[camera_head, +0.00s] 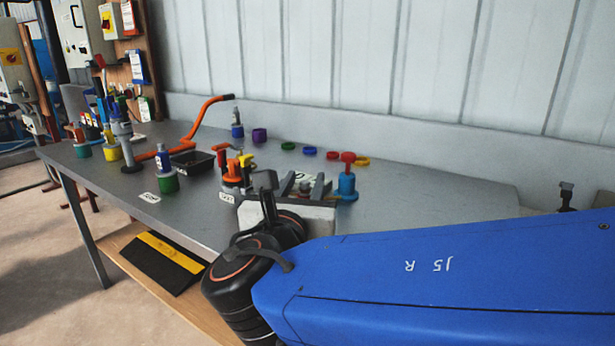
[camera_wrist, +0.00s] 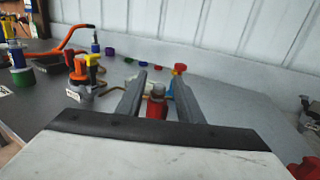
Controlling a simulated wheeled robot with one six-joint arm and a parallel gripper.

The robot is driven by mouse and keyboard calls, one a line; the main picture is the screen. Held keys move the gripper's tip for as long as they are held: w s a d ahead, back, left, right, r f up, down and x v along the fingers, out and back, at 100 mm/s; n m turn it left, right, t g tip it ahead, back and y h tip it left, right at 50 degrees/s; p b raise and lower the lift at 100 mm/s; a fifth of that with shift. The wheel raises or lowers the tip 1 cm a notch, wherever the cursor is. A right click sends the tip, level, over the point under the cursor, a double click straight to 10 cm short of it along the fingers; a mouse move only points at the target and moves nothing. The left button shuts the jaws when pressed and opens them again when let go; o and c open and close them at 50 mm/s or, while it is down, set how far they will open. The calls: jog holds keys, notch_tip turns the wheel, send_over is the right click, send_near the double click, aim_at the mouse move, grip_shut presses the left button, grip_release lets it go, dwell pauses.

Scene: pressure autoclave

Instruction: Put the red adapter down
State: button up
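My gripper (camera_wrist: 159,90) reaches out over the table, its two grey fingers spread apart. The red adapter (camera_wrist: 157,108), red with a grey round top, stands upright between the fingers in the wrist view. Its lower end is hidden behind the pale gripper body. Whether the fingers touch it is not clear. In the head view my gripper (camera_head: 304,182) is over the near part of the table, and the adapter is hard to make out there.
An orange-and-yellow fitting (camera_head: 236,172) is to the left. Coloured rings, including a purple one (camera_head: 259,136), lie at the back. A black tray (camera_head: 192,163) is farther left.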

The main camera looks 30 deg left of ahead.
jog(key=v, duration=0.7)
jog(key=shift+s, duration=0.15)
dwell(0.4)
